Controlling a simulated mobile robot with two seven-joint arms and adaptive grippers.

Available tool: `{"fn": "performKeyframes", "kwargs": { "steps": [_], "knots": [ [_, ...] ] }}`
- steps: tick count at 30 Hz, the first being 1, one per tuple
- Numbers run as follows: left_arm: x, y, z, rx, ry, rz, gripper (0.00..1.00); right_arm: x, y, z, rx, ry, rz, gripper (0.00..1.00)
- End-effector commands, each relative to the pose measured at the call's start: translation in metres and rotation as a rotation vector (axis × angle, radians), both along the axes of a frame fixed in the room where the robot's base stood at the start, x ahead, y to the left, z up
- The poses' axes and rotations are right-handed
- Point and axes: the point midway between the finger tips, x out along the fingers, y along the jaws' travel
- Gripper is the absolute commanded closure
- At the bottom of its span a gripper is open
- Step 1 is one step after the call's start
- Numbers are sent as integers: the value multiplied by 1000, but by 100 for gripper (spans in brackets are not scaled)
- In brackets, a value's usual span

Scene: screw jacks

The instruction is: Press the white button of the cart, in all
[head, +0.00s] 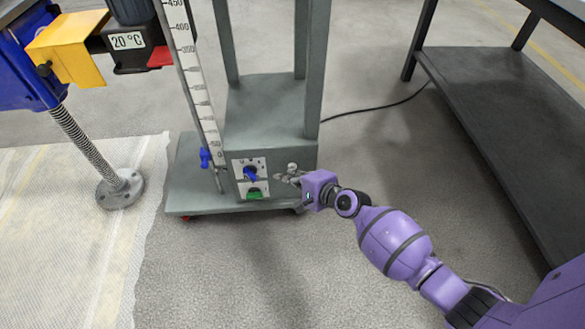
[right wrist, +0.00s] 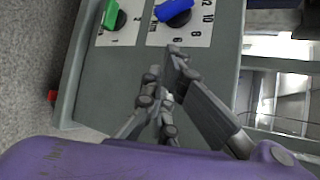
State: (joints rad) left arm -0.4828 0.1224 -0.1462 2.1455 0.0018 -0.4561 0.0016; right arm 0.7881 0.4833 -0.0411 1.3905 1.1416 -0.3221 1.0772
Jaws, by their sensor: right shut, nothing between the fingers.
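The grey cart (head: 270,140) stands in the middle of the head view; its front also shows in the right wrist view (right wrist: 105,85). A panel on its front has a blue knob (head: 250,174) and a green knob (head: 254,193). My right gripper (head: 280,178) is shut and empty, right of the panel and close to the cart front. In the right wrist view its fingertips (right wrist: 172,52) lie just below the blue knob's dial. My left gripper is out of view.
A dark table with a low shelf (head: 510,110) stands at the right. A blue and yellow device (head: 65,45) on a screw foot (head: 120,187) stands at the left. A black cable (head: 375,107) lies on the floor behind the cart. The floor in front is clear.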

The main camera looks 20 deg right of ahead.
Motion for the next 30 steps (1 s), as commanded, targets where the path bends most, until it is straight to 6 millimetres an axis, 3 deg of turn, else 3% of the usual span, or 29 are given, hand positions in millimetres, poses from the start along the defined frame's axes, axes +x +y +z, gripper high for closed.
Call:
{"fn": "performKeyframes", "kwargs": {
  "steps": [6, 19, 30],
  "knots": [
    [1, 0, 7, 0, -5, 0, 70, -12, 3, 2, 0, -2, 0, 100],
    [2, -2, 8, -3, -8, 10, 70, -18, 5, 0, 0, 0, 0, 100],
    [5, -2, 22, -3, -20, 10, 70, -52, 15, 1, 0, 0, 0, 100]
  ]
}}
